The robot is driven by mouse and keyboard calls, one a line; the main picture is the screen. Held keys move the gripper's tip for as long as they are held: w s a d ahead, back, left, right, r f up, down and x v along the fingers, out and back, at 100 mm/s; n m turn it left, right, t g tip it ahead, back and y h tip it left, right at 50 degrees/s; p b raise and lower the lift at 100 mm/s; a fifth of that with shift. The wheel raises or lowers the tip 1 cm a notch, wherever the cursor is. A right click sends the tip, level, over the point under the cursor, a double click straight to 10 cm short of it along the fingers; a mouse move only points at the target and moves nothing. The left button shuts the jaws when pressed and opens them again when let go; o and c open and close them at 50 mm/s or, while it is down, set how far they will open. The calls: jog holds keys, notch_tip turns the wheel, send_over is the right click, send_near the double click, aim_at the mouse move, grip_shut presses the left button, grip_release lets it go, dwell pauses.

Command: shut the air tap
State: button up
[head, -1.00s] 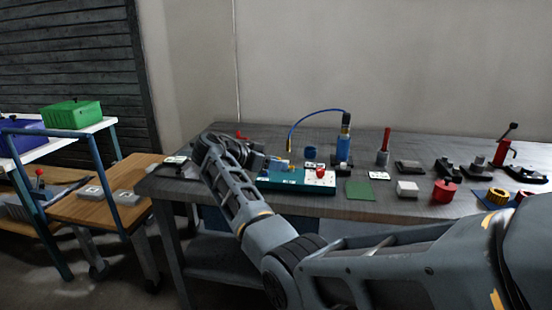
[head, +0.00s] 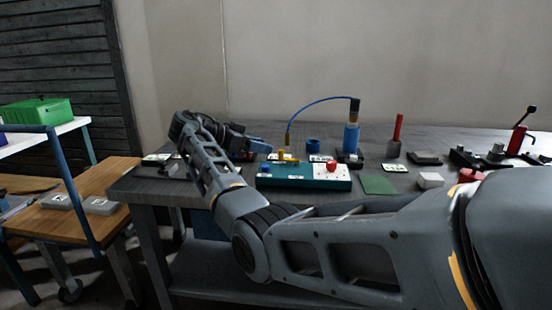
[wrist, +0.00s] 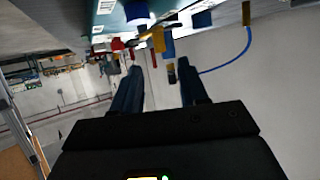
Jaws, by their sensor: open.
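The air tap looks to be the brass-yellow fitting (head: 286,157) on the back edge of a teal panel (head: 305,183) on the bench. A thin blue hose (head: 318,103) arches from beside it to a blue cylinder (head: 351,137). In the wrist view a yellow lever-like part (wrist: 157,39) shows just beyond my fingertips. My gripper (head: 258,146) is to the left of the fitting, roughly level with it. Its two blue fingers also show in the wrist view (wrist: 157,72), spread apart with nothing between them. I cannot tell whether a finger touches the tap.
The panel carries a red knob (head: 331,166) and a blue knob (head: 265,167). A blue ring (head: 313,145) and a red-handled tool (head: 397,130) stand behind and right. A green mat (head: 379,185) and a white block (head: 430,180) lie right. A wooden cart (head: 95,205) stands left.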

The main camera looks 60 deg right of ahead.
aim_at(281, 151)
jog(key=shift+x, duration=3.9)
jog(key=shift+w, duration=0.1)
grip_shut()
